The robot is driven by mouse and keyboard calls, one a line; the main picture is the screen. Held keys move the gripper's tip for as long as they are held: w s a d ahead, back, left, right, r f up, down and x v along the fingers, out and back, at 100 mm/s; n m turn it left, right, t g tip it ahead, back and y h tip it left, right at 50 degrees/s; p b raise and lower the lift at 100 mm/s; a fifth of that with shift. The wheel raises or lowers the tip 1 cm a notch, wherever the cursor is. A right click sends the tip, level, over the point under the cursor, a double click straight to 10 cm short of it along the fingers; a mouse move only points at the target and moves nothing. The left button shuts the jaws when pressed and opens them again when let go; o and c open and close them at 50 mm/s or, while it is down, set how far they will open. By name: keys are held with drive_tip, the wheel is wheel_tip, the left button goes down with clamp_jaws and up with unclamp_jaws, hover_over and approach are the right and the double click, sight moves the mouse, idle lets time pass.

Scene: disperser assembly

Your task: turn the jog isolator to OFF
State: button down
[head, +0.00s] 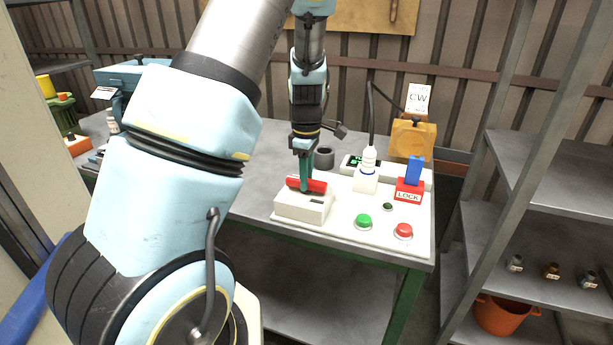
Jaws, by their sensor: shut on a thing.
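The jog isolator is a white box (301,208) with a red handle (315,186) on top. It stands at the left of a white panel on the workbench. My gripper (305,187) points down from above with its green fingers at the red handle, and it is shut on the handle. The fingers cover part of the handle, and its ON or OFF marking is too small to read.
Right of the isolator are a green button (363,221), a red button (403,231), a red LOCK block (408,190) with a blue piece (414,169), and a white plug (367,170) with a cable. A dark cup (324,158) stands behind. Shelves (545,216) stand right.

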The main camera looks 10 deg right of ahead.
drive_tip(key=c, duration=0.6)
unclamp_jaws()
wheel_tip(320, 180, up, 11)
drive_tip(key=b, duration=0.2)
drive_tip(key=shift+a+f, duration=0.1)
drive_tip(key=s+a+f+m, duration=0.2)
drive_tip(key=s+a+m, duration=0.4)
drive_tip(key=s+a, duration=0.1)
drive_tip(key=s+a+f+m+t, duration=0.1)
drive_tip(key=s+a+m, duration=0.6)
drive_tip(key=a, duration=0.2)
drive_tip(key=shift+a+f+m+t, duration=0.15)
drive_tip(key=shift+f+m+t, duration=0.15)
drive_tip(key=shift+f, duration=0.05)
